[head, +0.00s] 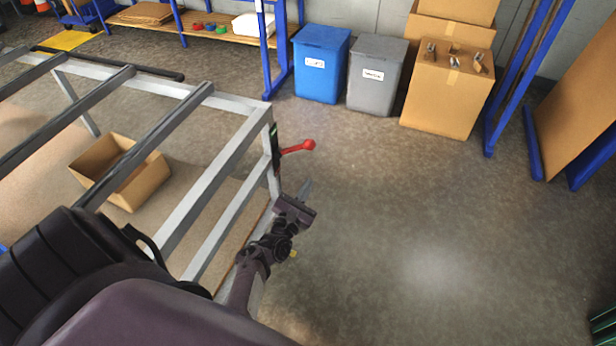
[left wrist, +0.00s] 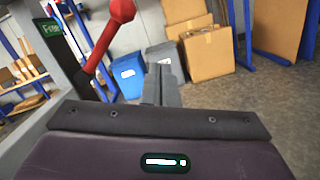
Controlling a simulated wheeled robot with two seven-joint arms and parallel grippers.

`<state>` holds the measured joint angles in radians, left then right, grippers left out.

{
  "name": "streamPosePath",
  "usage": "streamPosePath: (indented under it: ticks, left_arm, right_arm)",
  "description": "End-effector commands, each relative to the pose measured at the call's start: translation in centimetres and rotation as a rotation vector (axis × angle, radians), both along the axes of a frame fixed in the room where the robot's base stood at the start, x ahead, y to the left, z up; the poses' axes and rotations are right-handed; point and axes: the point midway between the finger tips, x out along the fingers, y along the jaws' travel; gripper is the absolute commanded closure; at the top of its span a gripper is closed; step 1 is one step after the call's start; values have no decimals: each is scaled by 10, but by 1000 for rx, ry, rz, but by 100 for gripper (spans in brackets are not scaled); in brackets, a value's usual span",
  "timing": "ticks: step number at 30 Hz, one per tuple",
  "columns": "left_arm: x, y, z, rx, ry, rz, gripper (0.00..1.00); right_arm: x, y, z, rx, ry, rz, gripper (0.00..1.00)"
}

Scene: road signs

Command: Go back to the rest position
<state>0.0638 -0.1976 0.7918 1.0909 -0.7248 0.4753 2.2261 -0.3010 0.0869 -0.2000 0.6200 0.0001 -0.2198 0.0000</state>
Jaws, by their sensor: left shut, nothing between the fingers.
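My left gripper (head: 304,190) is shut and empty, to the right of the metal frame's corner and just below a red-knobbed lever (head: 300,147). In the left wrist view its fingers (left wrist: 161,85) are together and point toward the bins. The red lever shows large at the upper left of that view (left wrist: 110,35), and I see no contact between it and the fingers. My right gripper is not in view.
A grey metal frame (head: 228,152) fills the left, with an open cardboard box (head: 142,186) beneath its bars. A blue bin (head: 320,65), a grey bin (head: 375,75) and cardboard boxes (head: 446,92) stand at the back. The floor at centre right is clear.

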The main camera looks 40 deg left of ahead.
Motion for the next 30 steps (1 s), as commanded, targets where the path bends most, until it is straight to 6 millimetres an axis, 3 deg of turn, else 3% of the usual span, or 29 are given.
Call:
streamPosePath:
  ticks: [13,17,20,23,26,30]
  left_arm:
    - [0,0,-1,2,3,-1,100]
    - [-1,-12,-19,88,74,-24,100]
    - [-8,-37,-59,286,220,-89,100]
    - [-30,-73,-118,589,410,-219,100]
    - [-69,-104,-178,920,569,-397,100]
    - [-143,-133,-251,1357,709,-700,100]
  right_arm:
    - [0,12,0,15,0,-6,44]
    - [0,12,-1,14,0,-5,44]
    - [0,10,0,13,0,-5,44]
    - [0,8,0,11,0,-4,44]
    - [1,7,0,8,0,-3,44]
    - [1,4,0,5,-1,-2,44]
